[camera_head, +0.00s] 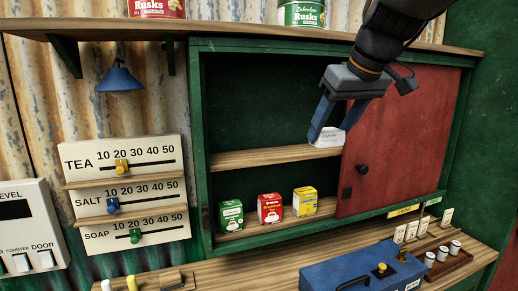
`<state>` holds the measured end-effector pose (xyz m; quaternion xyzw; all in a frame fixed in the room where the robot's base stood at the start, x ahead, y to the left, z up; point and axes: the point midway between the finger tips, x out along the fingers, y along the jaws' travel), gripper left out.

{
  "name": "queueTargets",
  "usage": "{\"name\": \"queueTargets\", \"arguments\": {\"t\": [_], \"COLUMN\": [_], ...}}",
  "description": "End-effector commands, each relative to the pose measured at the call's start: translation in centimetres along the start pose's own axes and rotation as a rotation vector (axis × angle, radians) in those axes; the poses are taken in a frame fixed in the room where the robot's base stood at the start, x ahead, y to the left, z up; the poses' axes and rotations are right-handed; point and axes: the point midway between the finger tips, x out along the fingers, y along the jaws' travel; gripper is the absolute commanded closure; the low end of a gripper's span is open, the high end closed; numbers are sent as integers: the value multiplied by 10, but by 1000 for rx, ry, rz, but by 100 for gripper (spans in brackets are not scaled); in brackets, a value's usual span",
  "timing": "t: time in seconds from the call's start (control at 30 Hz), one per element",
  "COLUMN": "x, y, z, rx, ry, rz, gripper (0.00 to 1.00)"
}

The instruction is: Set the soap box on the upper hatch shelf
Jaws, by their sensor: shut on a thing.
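My gripper (328,118) reaches in from the upper right and is shut on a small white box (327,139) with faint lettering, most likely the soap box. The white box appears at the height of the upper hatch shelf (270,156), near that shelf's right visible end. I cannot tell whether it touches the shelf. The fingers hide part of the box. The rest of the upper shelf to the left is bare.
A red sliding door (402,140) covers the hatch's right part, close to my gripper. Green (231,215), red (270,208) and yellow (305,201) boxes stand on the lower shelf. A blue case (350,270) sits on the counter. Rusks tins stand on the top ledge.

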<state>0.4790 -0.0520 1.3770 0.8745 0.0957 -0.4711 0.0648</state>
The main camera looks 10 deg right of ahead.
Motion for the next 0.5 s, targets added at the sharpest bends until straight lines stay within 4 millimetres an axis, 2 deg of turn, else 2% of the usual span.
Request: {"name": "queueTargets", "arguments": {"t": [0.03,0.4,0.5], "x": [5,10,16], "y": [0,2,3], "z": [-1,-8,-19], "rx": [0,4,4], "ry": [2,0,-2], "rz": [1,6,5], "gripper": [69,69,69]}}
